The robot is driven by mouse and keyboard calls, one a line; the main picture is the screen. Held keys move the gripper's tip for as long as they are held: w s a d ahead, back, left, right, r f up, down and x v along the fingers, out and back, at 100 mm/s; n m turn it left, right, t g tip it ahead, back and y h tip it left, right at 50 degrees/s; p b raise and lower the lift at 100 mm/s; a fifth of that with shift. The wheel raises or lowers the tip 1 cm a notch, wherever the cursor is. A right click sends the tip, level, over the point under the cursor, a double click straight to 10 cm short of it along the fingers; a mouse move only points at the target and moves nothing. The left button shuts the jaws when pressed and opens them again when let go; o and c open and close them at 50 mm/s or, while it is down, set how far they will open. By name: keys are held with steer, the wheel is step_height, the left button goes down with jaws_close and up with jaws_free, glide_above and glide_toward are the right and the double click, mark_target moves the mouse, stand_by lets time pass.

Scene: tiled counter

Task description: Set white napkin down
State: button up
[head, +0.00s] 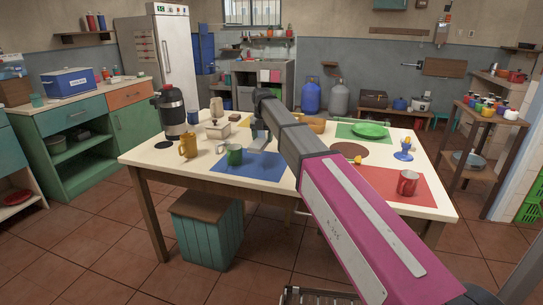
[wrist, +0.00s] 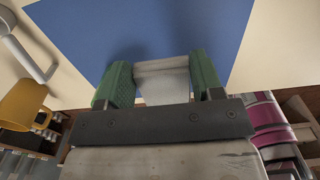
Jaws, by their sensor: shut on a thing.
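The white napkin (wrist: 165,82) shows in the wrist view as a pale roll between the two green finger pads of my gripper (wrist: 163,88). My gripper is shut on it. Behind it lies the blue placemat (wrist: 210,25); I cannot tell whether the napkin touches it. In the head view my gripper (head: 260,137) is over the table, at the back of the blue placemat (head: 262,168). The napkin cannot be made out there, and my arm hides part of the table.
A coffee maker (head: 171,112) stands at the table's left. A red mug (head: 407,183) is on a red placemat (head: 374,180); a green plate (head: 369,130) is farther back.

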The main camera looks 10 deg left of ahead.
glide_above(274, 160)
step_height(274, 160, down, 3)
steer(key=shift+f, duration=0.15)
steer(key=shift+w+f, duration=0.1)
steer(key=shift+f, duration=1.85)
steer(key=o, duration=0.9)
steer(key=shift+f, duration=0.1)
step_height(274, 160, up, 12)
